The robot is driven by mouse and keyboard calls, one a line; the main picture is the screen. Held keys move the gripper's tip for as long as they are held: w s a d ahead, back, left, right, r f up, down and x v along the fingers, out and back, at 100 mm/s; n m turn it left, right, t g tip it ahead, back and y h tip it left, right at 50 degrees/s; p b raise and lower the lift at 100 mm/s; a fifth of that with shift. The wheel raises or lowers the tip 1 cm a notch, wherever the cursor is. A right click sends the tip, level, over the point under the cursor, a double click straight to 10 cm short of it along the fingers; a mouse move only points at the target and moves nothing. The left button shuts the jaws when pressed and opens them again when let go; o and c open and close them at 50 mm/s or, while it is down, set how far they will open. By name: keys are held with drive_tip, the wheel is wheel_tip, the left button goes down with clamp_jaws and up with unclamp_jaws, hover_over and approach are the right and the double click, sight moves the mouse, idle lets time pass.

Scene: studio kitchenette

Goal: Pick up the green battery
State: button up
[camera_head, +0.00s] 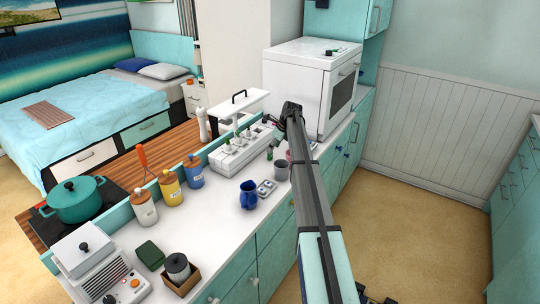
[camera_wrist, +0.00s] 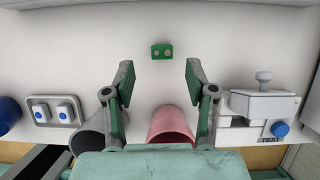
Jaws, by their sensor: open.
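A small green block with two pale round spots, seemingly the green battery (camera_wrist: 161,51), lies on the white counter in the wrist view. It sits beyond my fingertips and roughly midway between them. In the head view a small green piece (camera_head: 270,152) shows at the matching place, left of the pink cup. My gripper (camera_wrist: 160,80) is open and empty, with green pads on both fingers. In the head view the gripper (camera_head: 290,112) is over the counter near the white oven, and its fingers are hard to make out.
A grey cup (camera_wrist: 88,138) and a pink cup (camera_wrist: 172,124) stand below the fingers. A two-button plate (camera_wrist: 54,111) and blue mug (camera_head: 248,195) are to the left in the wrist view, a tester (camera_wrist: 262,106) to the right. A white multi-slot unit (camera_head: 240,150) stands along the counter's back.

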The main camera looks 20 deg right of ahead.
sight(270, 156)
drive_tip(key=shift+w+p+x, duration=0.2)
drive_tip(key=shift+p+x, duration=1.05)
drive_tip(key=shift+x, duration=1.45)
clamp_jaws()
